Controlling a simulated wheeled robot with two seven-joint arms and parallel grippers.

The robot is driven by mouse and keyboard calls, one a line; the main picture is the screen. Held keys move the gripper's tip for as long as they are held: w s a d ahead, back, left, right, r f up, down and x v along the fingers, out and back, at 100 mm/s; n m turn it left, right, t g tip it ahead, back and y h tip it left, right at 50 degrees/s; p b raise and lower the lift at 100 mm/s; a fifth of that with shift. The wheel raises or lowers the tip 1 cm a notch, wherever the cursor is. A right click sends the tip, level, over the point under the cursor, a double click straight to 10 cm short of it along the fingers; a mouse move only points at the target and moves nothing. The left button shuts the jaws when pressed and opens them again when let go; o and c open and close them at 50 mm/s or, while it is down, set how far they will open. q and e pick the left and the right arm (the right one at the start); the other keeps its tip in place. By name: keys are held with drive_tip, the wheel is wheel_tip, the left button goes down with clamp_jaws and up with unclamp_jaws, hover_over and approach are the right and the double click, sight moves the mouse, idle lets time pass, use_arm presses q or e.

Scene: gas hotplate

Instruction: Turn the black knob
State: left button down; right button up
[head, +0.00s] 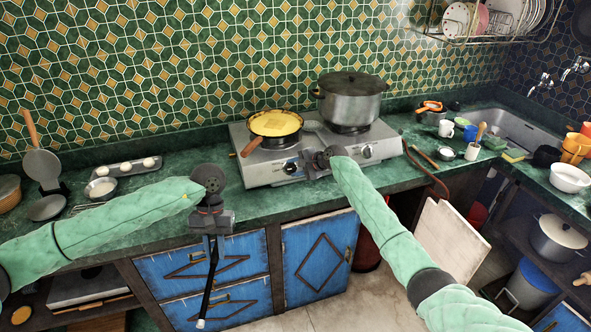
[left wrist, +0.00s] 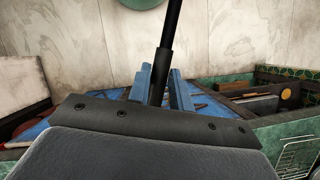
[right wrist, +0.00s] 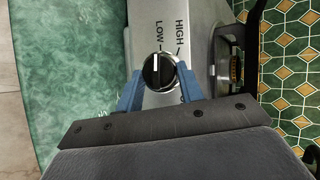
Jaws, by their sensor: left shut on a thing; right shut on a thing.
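The black knob (right wrist: 158,72) has a silver rim and a white pointer line, directed up in the right wrist view near the LOW mark. My right gripper (right wrist: 158,88) is shut on it, one blue finger on each side. In the head view, the left knob (head: 290,167) of the gas hotplate (head: 270,179) shows beside my right gripper (head: 304,166). My left gripper (head: 212,236) is shut on a thin black rod (head: 208,284) with a pale tip, hanging in front of the counter. The rod also shows between its fingers in the left wrist view (left wrist: 165,60).
A pan (head: 274,124) with yellow contents sits on the left burner and a lidded pot (head: 350,103) on the right one. A second knob (head: 367,151) is right of my right gripper. Blue cabinets (head: 318,250) stand below; the green counter (head: 240,200) is clear in front.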

drive_tip(key=shift+s+a+f+n, duration=0.1)
drive_tip(key=shift+f+n, duration=0.05)
drive_tip(key=shift+n, duration=0.25)
drive_tip(key=o, duration=1)
use_arm(q)
drive_tip(key=shift+f, duration=0.1)
wheel_tip(320, 180, down, 3)
drive_tip(key=b, duration=0.3)
drive_tip(key=shift+f+b, duration=0.15)
drive_tip(key=shift+b, duration=0.15)
use_arm(e)
drive_tip(key=v, duration=1.2)
drive_tip(key=shift+r, duration=0.25)
drive_tip(key=shift+a, duration=0.1)
drive_tip(key=shift+f, duration=0.1)
